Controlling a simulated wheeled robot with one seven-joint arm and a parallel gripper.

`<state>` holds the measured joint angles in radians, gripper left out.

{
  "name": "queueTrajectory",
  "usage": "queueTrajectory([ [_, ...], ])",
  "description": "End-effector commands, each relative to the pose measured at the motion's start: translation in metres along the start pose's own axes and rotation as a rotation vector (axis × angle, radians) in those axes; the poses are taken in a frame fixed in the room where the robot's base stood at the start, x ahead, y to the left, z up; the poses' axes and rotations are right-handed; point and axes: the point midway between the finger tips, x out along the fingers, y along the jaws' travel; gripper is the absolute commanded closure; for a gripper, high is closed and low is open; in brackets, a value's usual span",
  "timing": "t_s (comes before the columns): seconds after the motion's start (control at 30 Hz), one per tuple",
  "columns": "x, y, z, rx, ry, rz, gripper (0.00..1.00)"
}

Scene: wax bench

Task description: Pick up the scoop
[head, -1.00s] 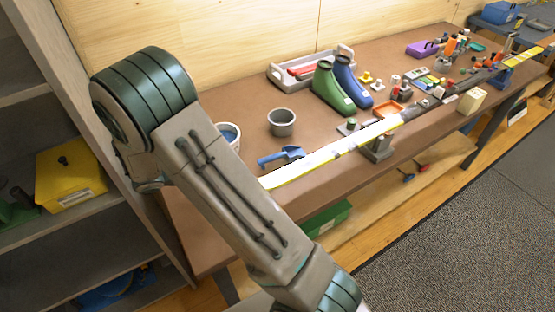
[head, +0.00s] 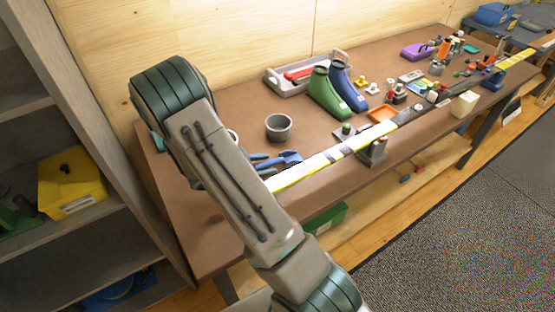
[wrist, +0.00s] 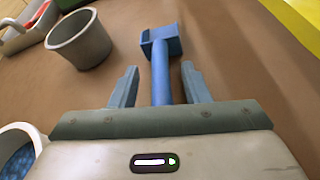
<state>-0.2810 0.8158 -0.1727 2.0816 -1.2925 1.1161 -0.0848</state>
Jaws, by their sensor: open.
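The blue scoop (head: 288,158) lies on the brown bench beside the yellow-and-white ski, its handle partly hidden by my arm in the head view. In the wrist view the scoop (wrist: 161,46) has its head pointing away and its handle running back between my fingers. My gripper (wrist: 160,84) is open, with one finger on each side of the handle and a gap on both sides. The near end of the handle is hidden behind the gripper body.
A grey cup (wrist: 80,39) stands left of the scoop. A pot with blue contents (wrist: 18,155) is at the lower left of the wrist view. The ski (head: 320,160) runs along the bench's front edge. Green and blue boots (head: 328,92) stand farther back.

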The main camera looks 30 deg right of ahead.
Motion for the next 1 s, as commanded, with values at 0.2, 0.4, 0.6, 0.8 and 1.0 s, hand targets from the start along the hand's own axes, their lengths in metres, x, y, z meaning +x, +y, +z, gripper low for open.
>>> queueTrajectory([
  [0.2, 0.0064, -0.0002, -0.0003, 0.0, 0.001, 0.0, 0.58],
  [0.4, 0.0062, -0.0002, -0.0003, 0.0, 0.001, 0.0, 0.85],
  [0.6, 0.006, -0.0002, -0.0002, 0.0, 0.0, 0.0, 1.0],
  [0.8, 0.0057, 0.0, 0.0003, 0.0, 0.0, 0.0, 1.0],
  [1.0, 0.0026, 0.0018, 0.0077, 0.002, 0.001, 0.001, 1.0],
])
